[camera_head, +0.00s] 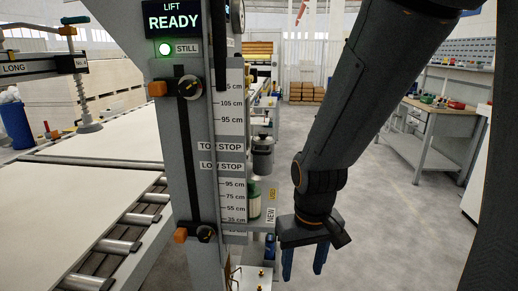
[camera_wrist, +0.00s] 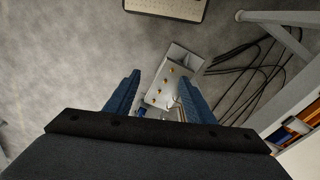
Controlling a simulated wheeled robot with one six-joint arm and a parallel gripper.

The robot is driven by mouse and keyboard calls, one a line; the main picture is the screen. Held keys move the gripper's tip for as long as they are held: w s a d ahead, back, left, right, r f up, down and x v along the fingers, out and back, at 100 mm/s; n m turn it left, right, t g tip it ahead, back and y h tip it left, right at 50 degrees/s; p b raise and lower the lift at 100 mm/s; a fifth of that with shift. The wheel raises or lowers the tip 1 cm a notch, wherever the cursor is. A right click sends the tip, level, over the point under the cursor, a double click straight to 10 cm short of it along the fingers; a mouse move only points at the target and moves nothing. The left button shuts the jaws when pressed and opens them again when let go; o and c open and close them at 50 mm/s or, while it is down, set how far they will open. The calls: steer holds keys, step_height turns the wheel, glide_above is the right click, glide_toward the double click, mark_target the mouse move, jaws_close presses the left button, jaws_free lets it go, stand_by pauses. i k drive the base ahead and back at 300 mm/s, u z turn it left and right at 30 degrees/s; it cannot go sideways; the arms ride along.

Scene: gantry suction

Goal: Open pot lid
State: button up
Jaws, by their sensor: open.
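A grey pot-like vessel (camera_head: 262,160) with a dark lid (camera_head: 262,139) stands behind the upright scale column in the head view. Its lid appears to be on, though it is small in view. My gripper (camera_head: 304,262) hangs to the right of the column, lower in the picture than this vessel, fingers pointing down. Its two blue fingers are apart with nothing between them. In the wrist view my gripper (camera_wrist: 159,80) is also open, over a pale panel (camera_wrist: 168,86) with several brass fittings. I cannot make out the pot or its lid in the wrist view.
The grey column (camera_head: 185,150) with LOW STOP and TOP STOP marks stands left of my arm. A roller table with a pale sheet (camera_head: 60,220) lies farther left. Black cables (camera_wrist: 245,70) run on the floor. A workbench (camera_head: 440,120) stands at right; floor between is clear.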

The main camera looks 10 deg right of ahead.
mark_target(260, 147)
steer(key=k, duration=0.4)
steer(key=z, duration=0.95)
steer(key=i, duration=1.25)
steer(key=u, duration=1)
